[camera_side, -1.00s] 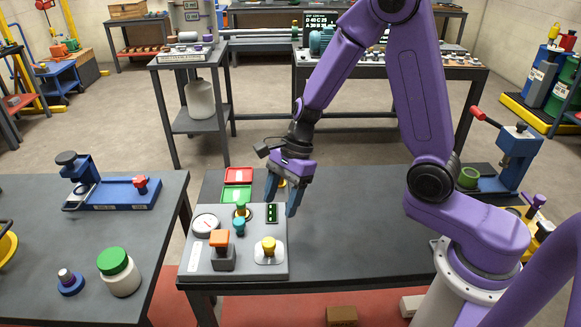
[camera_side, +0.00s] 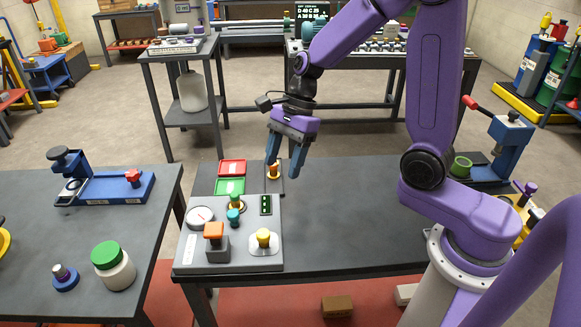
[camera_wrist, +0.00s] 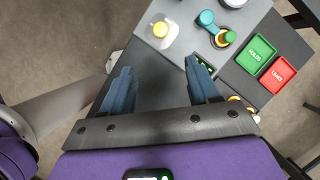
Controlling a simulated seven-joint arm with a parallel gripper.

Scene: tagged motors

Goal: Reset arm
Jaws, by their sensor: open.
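My gripper (camera_side: 285,164) is purple with blue fingers. It is open and empty, pointing down above the table behind the control panel (camera_side: 190,262). In the wrist view my gripper (camera_wrist: 160,80) has its fingers spread, with grey tabletop between them and the panel beyond. The panel carries an orange-topped switch (camera_side: 214,232), a yellow knob (camera_side: 263,237), a teal knob (camera_side: 233,215), a round gauge and a dark strip with green lights (camera_side: 265,204). An orange knob (camera_side: 273,172) stands behind the panel, close to the left finger in the side view.
Red (camera_side: 232,167) and green (camera_side: 229,186) trays lie behind the panel. The tabletop right of the panel is clear (camera_side: 340,215). A blue press with a red handle (camera_side: 505,150) stands at the right end. A separate table at left holds a green-lidded jar (camera_side: 113,268).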

